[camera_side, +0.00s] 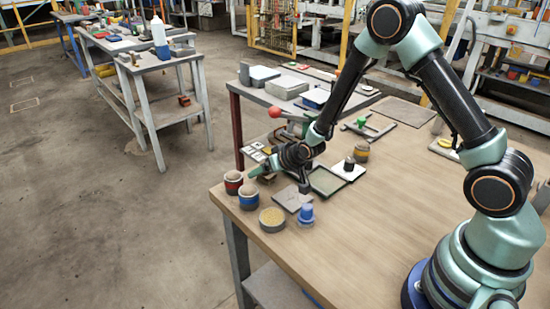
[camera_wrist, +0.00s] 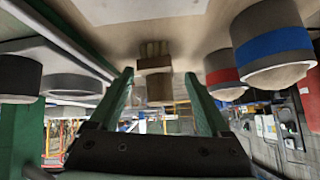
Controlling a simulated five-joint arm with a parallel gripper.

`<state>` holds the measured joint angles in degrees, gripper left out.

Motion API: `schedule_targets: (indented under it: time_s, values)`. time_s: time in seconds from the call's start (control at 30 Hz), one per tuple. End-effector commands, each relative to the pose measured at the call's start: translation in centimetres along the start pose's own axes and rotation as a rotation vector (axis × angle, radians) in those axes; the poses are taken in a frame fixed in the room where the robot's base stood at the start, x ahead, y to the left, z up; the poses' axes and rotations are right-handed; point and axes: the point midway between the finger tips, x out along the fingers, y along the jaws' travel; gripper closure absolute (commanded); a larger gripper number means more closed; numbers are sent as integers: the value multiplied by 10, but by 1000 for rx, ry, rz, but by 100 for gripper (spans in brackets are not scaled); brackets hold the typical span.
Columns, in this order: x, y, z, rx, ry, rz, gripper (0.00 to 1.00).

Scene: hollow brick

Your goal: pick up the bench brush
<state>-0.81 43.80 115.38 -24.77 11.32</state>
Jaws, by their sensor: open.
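The bench brush (camera_wrist: 155,65) shows in the wrist view as a small brown block with pale bristles against the bench top, which appears inverted at the top of the picture. It lies, in the picture, in the gap between my green fingers. My gripper (camera_wrist: 158,74) is open, with a finger on each side of the brush and clear space beside both. I cannot tell how far the brush is beyond the fingertips. In the side view my gripper (camera_side: 258,171) is low at the bench's far left edge, and I cannot make out the brush there.
A red-banded cup (camera_side: 233,182) and a blue-banded cup (camera_side: 248,197) stand close by my gripper. A round tin (camera_side: 272,219), a blue knobbed object (camera_side: 306,214), a grey plate (camera_side: 292,199) and a framed tray (camera_side: 327,181) are nearby. The bench's near part is clear.

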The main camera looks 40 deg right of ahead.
Motion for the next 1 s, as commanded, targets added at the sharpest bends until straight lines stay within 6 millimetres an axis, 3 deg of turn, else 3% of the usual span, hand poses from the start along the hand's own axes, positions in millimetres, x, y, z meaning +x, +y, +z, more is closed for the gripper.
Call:
schedule_targets:
  time_s: [0.3,0.5,0.53,1.0]
  values:
    - [4,0,0,0,0,0,19]
    - [4,0,0,0,0,0,95]
    - [4,0,0,0,0,0,100]
    - [3,0,-1,0,-1,0,100]
